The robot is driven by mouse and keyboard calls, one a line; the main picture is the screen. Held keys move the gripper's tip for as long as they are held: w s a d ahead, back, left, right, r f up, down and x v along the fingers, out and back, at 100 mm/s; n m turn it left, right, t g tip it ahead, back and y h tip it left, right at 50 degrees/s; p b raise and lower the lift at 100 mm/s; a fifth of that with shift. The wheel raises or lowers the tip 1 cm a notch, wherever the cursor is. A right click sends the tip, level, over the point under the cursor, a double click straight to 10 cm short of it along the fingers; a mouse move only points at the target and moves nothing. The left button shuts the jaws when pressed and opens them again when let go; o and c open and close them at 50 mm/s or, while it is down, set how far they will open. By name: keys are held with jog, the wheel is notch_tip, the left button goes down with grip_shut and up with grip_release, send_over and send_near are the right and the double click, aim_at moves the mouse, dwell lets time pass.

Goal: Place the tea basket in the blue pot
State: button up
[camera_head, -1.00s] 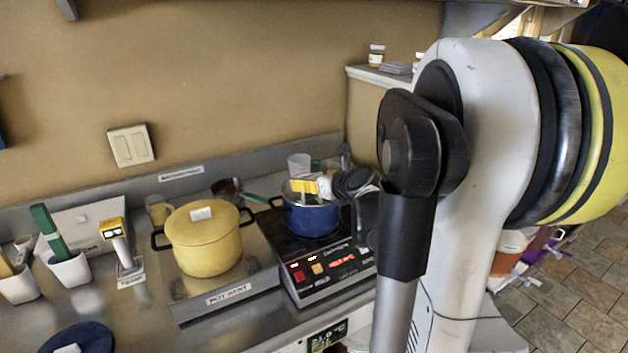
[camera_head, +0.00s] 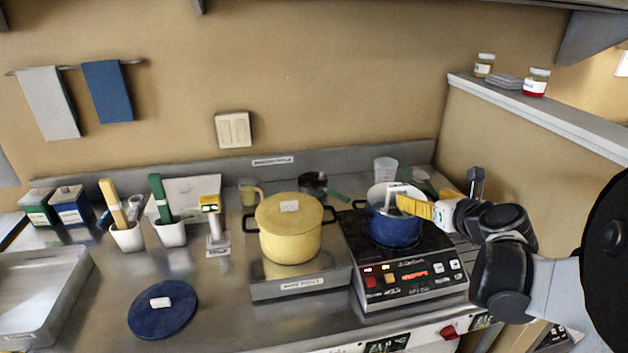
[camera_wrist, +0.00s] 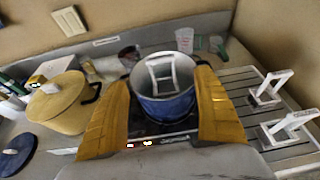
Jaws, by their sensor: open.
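The blue pot (camera_head: 392,230) stands on the black cooktop, open at the top; it also shows in the wrist view (camera_wrist: 163,108). A pale tea basket (camera_wrist: 161,70) with a squared, upright handle shows inside the pot's mouth; its handle also shows in the head view (camera_head: 391,197). Its lower part is hidden by the pot wall. My gripper (camera_wrist: 162,78) is open, with its yellow fingers apart on either side of the pot in the wrist view. In the head view my gripper (camera_head: 415,207) is at the pot's right rim. I see no finger closed on the basket.
A yellow lidded pot (camera_head: 290,237) stands left of the cooktop (camera_head: 408,275). A blue lid (camera_head: 162,309) lies on the counter. Two more pale handles (camera_wrist: 270,88) stand on a slatted rack at right. A clear cup (camera_head: 385,170) stands behind the blue pot.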

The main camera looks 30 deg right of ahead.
jog(key=a+f+n+g+y, duration=0.3)
jog(key=a+n+g+y, duration=0.1)
jog(key=a+n, duration=1.7)
jog(key=s+a+f+n+g, duration=0.1)
jog(key=s+a+n, duration=0.7)
jog(key=n, duration=1)
jog(key=shift+s+a+f+g, duration=0.35)
jog(key=shift+a+g, duration=0.25)
jog(key=shift+a, duration=0.6)
